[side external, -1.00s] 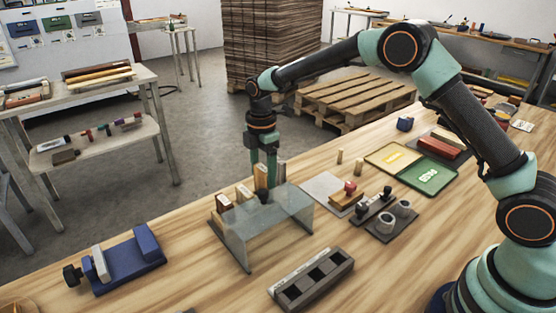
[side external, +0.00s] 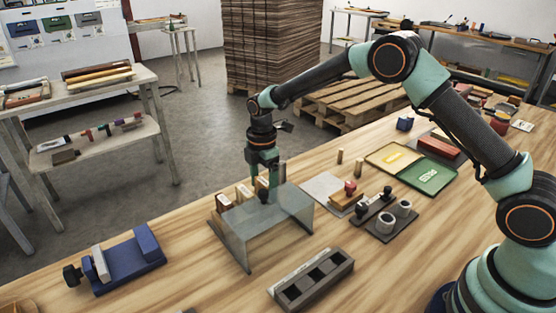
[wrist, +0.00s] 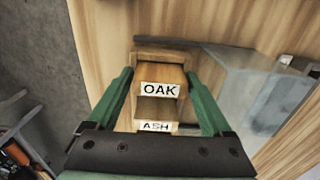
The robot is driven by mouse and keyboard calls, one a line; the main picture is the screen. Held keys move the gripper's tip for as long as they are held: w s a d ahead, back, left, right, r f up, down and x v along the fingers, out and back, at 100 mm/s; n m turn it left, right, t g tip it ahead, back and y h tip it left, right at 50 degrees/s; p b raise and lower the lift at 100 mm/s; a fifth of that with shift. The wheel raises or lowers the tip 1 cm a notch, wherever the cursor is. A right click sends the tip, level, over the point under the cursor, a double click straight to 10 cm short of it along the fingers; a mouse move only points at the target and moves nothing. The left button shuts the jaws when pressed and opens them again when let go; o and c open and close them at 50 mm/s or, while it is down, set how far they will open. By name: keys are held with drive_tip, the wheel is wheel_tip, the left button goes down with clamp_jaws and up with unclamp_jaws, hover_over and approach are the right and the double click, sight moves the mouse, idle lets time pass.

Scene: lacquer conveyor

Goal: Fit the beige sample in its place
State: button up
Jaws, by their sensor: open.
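My gripper (side external: 262,182) is open and low over a row of small upright wood samples behind the see-through screen. In the wrist view its green fingers stand on either side of a tan block labelled OAK (wrist: 160,76). A block labelled ASH (wrist: 155,119) is nearer the wrist camera, partly hidden by the gripper body. Other samples stand left of the gripper, one (side external: 244,193) and another with a white label (side external: 223,203). I cannot tell for sure which one is the beige sample. A dark grey holder (side external: 342,273) with three square openings and a pale label strip lies in front.
The grey see-through screen (side external: 245,235) stands close in front of the samples. A blue clamp-like fixture (side external: 130,268) is at left. Stamps (side external: 350,190), a dark plate with two cups (side external: 385,228) and an open green pad (side external: 430,178) are at right. The front table is mostly clear.

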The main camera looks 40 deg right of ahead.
drive_tip(key=s+d+r+m+t, duration=0.1)
drive_tip(key=s+d+r+m, duration=0.15)
drive_tip(key=r, duration=0.75)
drive_tip(key=s+d+r+m+t, duration=0.1)
drive_tip(key=s+r+m, duration=0.15)
drive_tip(key=r, duration=0.65)
drive_tip(key=s+d+m+t, duration=0.1)
drive_tip(key=s+d+m, duration=0.1)
drive_tip(key=s+m, duration=0.4)
drive_tip(key=s+d+r+m+t, duration=0.1)
drive_tip(key=s+d+m+t, duration=0.1)
drive_tip(key=s+m, duration=0.5)
drive_tip(key=s+d, duration=0.1)
drive_tip(key=s, duration=0.4)
drive_tip(key=shift+d+r+t, duration=0.2)
drive_tip(key=shift+d+t, duration=0.05)
drive_tip(key=shift+t, duration=0.05)
